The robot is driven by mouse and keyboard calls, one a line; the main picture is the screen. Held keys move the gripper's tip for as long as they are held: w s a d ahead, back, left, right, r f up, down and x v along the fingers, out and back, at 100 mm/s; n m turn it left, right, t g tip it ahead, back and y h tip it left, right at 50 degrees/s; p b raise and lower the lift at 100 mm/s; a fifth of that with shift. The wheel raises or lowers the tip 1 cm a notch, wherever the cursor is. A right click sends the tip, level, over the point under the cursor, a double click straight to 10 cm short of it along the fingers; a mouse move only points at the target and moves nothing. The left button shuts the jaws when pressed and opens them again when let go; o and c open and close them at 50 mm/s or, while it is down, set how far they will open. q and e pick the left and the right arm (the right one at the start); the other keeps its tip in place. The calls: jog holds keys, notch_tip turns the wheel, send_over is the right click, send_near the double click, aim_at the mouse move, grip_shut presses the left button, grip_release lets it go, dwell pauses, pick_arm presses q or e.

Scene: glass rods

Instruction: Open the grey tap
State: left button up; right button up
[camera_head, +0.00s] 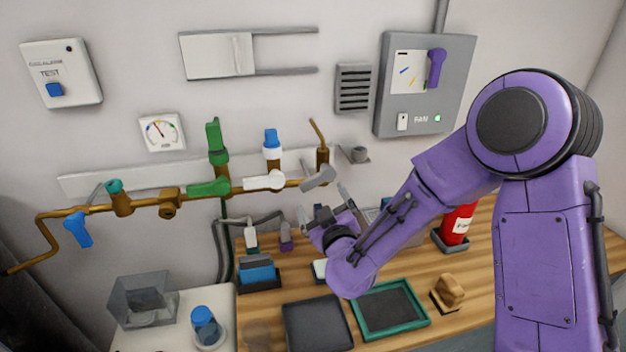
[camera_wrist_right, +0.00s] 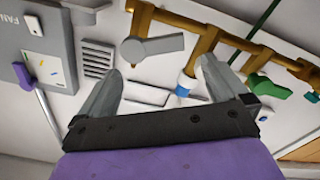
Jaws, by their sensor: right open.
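The grey tap (camera_head: 318,178) is at the right end of the brass pipe on the wall. Its flat lever points left and slightly down, roughly along the pipe. In the right wrist view the grey lever (camera_wrist_right: 155,47) lies just beyond the fingertips, across the gap between them. My right gripper (camera_head: 325,207) is open and empty, below the grey tap in the head view and apart from it. Its two grey fingers (camera_wrist_right: 160,78) are spread wide in the right wrist view. My left gripper is not in view.
The white lever (camera_head: 264,181), green lever (camera_head: 209,188) and blue lever (camera_head: 78,229) sit along the same pipe to the left. A grey fan box (camera_head: 425,85) and a vent (camera_head: 353,88) are above. The wooden bench below holds trays (camera_head: 427,322) and a red container (camera_head: 458,224).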

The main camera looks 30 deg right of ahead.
aim_at(315, 183)
jog(key=p+x, duration=0.1)
jog(key=x, duration=0.2)
jog(key=p+x, duration=0.1)
jog(key=x, duration=0.4)
jog(key=shift+w+d+p, duration=0.35)
jog(key=shift+d+p, duration=0.05)
jog(key=shift+w, duration=0.35)
